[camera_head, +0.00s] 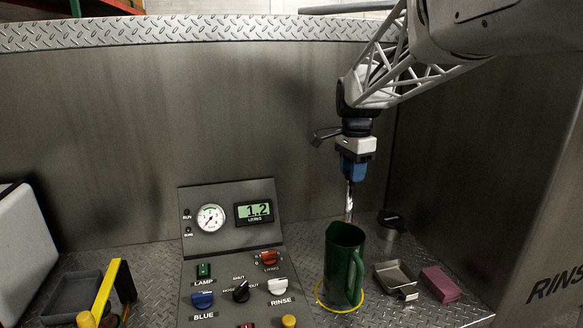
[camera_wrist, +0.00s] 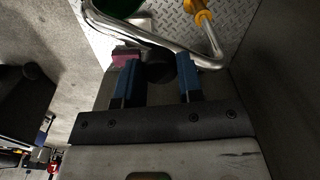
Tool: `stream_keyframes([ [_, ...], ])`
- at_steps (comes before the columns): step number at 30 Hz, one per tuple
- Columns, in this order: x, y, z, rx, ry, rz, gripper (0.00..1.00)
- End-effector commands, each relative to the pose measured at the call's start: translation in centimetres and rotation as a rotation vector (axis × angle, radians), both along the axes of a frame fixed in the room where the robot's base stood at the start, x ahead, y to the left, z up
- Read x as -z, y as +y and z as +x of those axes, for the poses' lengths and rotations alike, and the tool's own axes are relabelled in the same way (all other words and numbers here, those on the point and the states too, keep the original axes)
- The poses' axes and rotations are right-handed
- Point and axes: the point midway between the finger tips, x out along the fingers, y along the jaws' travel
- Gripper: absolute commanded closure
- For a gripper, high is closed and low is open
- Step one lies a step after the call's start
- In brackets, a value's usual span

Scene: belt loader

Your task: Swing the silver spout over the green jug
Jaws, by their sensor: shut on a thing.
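The silver spout (camera_wrist: 168,36) is a bent, shiny tube that curves across the top of the wrist view. In the head view its bright part (camera_head: 348,205) shows upright just below my gripper (camera_head: 351,178). My gripper (camera_wrist: 158,68) is shut on the spout, with a dark round part between its blue fingers. The green jug (camera_head: 341,250) stands upright with its handle to the right, its base at a yellow ring (camera_head: 326,305) on the tread-plate deck. The jug's green edge (camera_wrist: 118,6) shows at the top left of the wrist view. The spout's outlet cannot be made out clearly.
A control panel (camera_head: 232,239) with a gauge, a display reading 1.2 litres and several knobs stands left of the jug. A grey tray (camera_head: 394,274), a pink block (camera_head: 440,284) and a dark-topped canister (camera_head: 390,222) lie to its right. Metal walls close the back and right.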

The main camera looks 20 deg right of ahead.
Motion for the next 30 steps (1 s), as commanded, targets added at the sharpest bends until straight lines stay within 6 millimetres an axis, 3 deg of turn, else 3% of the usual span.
stream_keyframes([
  [15, 0.01, 0.34, 0.20, 0.029, -0.001, 0.001, 1.00],
  [16, 0.01, 0.36, 0.21, 0.029, -0.001, 0.001, 0.63],
  [20, 0.00, 0.33, 0.19, 0.029, -0.001, 0.001, 0.43],
  [30, -0.10, 0.29, 0.17, 0.028, -0.001, 0.000, 0.40],
])
